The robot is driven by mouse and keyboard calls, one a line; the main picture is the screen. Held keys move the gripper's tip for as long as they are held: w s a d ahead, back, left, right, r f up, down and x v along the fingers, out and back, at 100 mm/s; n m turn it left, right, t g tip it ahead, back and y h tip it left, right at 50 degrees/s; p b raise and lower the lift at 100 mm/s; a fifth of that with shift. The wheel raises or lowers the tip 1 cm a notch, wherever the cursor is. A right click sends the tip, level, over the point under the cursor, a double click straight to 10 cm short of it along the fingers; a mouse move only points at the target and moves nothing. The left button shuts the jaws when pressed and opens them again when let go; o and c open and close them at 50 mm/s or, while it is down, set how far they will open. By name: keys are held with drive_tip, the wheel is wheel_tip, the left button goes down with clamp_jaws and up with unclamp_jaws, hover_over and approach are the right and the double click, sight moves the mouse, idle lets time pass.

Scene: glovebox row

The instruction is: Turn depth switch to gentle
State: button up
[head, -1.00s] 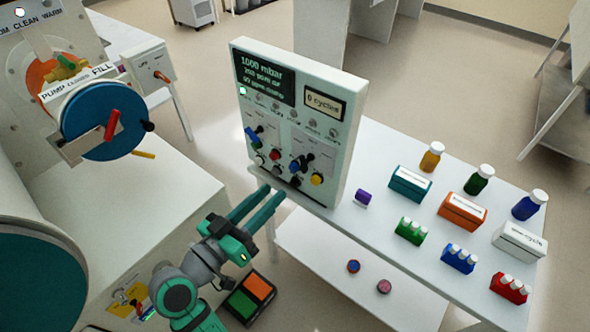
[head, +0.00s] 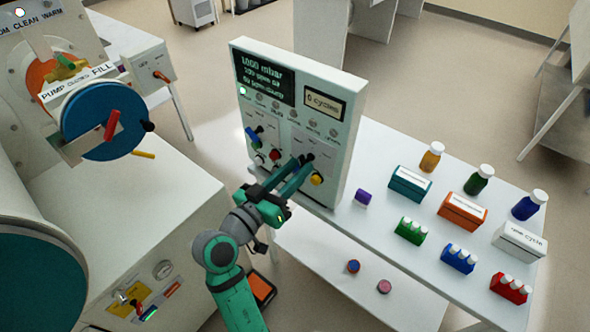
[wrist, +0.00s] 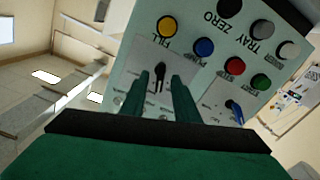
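The control panel (head: 318,115) stands upright on the table. A small black lever switch (wrist: 160,75) is on its front, with a printed plate whose words are too small to read. A blue lever switch (head: 253,133) sits on the other plate; it also shows in the wrist view (wrist: 235,110). I cannot read which one is the depth switch. My gripper (head: 303,163) is at the panel's lower right. In the wrist view its two fingers (wrist: 160,88) are apart, one on each side of the black lever, with gaps visible. Contact cannot be told.
Around the levers are a yellow button (wrist: 167,27), a blue button (wrist: 204,47), a red button (wrist: 235,66) and others. Bottles, boxes and vial racks stand on the table (head: 375,160) to the right. A machine with a blue wheel (head: 105,122) stands left.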

clamp_jaws()
drive_tip(key=shift+m, duration=0.3)
drive_tip(key=m, duration=0.3)
drive_tip(key=shift+d+m, duration=0.1)
drive_tip(key=shift+m, duration=1.6)
drive_tip(key=shift+s, duration=0.1)
unclamp_jaws()
